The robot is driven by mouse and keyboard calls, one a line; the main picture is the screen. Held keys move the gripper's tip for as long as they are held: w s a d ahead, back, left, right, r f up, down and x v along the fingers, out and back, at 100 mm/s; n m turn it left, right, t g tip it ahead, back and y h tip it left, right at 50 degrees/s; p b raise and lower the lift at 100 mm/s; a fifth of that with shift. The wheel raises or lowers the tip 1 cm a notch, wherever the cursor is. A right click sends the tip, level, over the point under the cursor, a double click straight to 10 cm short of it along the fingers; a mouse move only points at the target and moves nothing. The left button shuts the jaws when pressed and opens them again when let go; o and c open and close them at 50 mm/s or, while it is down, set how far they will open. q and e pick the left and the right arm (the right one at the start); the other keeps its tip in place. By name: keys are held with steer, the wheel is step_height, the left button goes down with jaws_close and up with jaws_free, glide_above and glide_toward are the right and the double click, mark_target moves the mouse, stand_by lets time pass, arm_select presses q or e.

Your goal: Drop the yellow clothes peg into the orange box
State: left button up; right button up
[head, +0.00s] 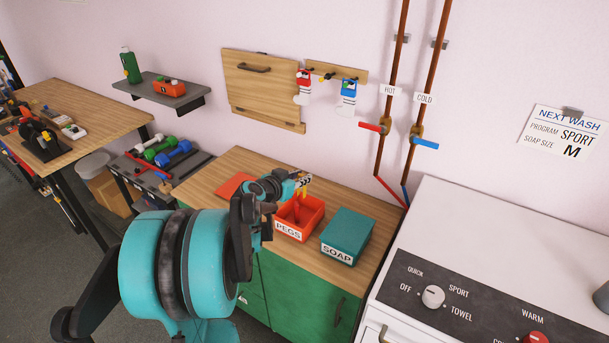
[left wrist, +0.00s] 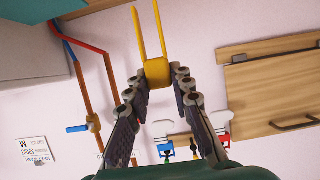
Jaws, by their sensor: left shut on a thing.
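The orange box (head: 313,222), labelled PEGS, stands open on the wooden counter in the head view. My left gripper (head: 301,182) is above the far part of the box. In the left wrist view it is shut on the yellow clothes peg (left wrist: 156,70), whose two prongs point away from the fingers. My arm hides part of the box's left side. My right gripper is not in view.
The teal SOAP box (head: 349,232) stands just right of the orange box. A flat orange lid (head: 235,186) lies to the left on the counter (head: 240,162). Pipes (head: 397,80) run down the wall behind. A white washing machine (head: 480,225) stands at the right.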

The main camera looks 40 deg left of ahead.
arm_select(q)
step_height(320, 180, down, 5)
steer(key=b, duration=0.3)
steer(key=shift+w, duration=0.1)
steer(key=o, duration=0.9)
steer(key=v, duration=1.2)
steer(key=shift+d+r, duration=0.1)
